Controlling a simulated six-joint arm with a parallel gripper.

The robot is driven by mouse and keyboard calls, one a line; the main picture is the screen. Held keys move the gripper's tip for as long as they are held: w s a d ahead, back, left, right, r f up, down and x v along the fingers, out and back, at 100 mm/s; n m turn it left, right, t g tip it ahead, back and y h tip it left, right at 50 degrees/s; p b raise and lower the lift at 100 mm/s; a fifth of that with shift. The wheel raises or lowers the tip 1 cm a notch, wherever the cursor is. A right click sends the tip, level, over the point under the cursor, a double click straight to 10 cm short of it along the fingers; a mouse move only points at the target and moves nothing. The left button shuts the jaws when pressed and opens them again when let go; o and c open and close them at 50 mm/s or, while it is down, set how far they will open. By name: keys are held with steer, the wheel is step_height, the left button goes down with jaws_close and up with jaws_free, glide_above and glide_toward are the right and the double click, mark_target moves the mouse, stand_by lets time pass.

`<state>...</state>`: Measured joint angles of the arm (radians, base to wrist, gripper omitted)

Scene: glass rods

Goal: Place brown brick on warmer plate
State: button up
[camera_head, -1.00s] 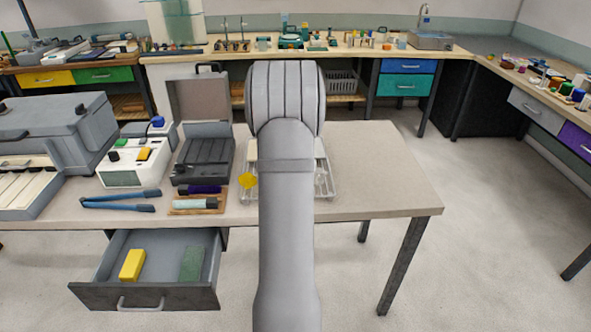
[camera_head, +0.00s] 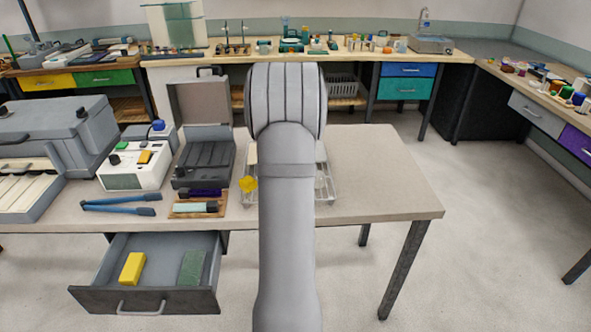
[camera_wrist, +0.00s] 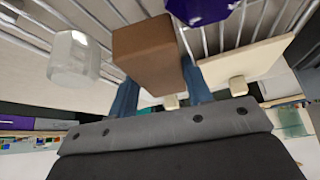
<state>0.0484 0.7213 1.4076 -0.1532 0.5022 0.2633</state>
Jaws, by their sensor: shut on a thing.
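The brown brick (camera_wrist: 150,58) shows in the wrist view, large and close, at the tips of my blue fingers. My gripper (camera_wrist: 160,84) is shut on it. Bars of a wire rack (camera_wrist: 108,14) run behind the brick. I cannot tell whether the brick touches the rack. In the head view my arm hides the gripper, the brick and the middle of the rack (camera_head: 328,190). No thing is clearly marked as the warmer plate; a flat cream slab (camera_wrist: 246,60) lies by the rack bars, right of the brick.
A clear glass jar (camera_wrist: 74,60) is left of the brick, and a purple object (camera_wrist: 202,8) is above it. In the head view, a white device (camera_head: 134,165), a dark open case (camera_head: 203,165) and blue tongs (camera_head: 120,204) stand left. The table's right side (camera_head: 385,170) is clear.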

step_height(320, 180, up, 3)
steer(key=shift+s+d+r, duration=0.1)
steer(key=shift+d+r, duration=0.05)
steer(key=shift+r, duration=0.05)
steer(key=s+d+r, duration=0.6)
steer(key=s+d, duration=0.1)
steer(key=d, duration=0.2)
steer(key=w+a+r+n+g+y, duration=0.1)
steer(key=w+a+n+y, duration=0.4)
steer(key=w+a+n, duration=0.65)
steer(key=n+g+y, duration=0.2)
steer(key=n+g, duration=0.3)
steer(key=n, duration=0.4)
glide_above(200, 158)
steer(key=d, duration=0.2)
steer(key=shift+m, duration=0.25)
steer(key=f, duration=0.5)
steer(key=shift+w+d+f, duration=0.1)
steer(key=shift+d, duration=0.1)
steer(key=shift+f, duration=2)
steer(key=shift+f, duration=0.15)
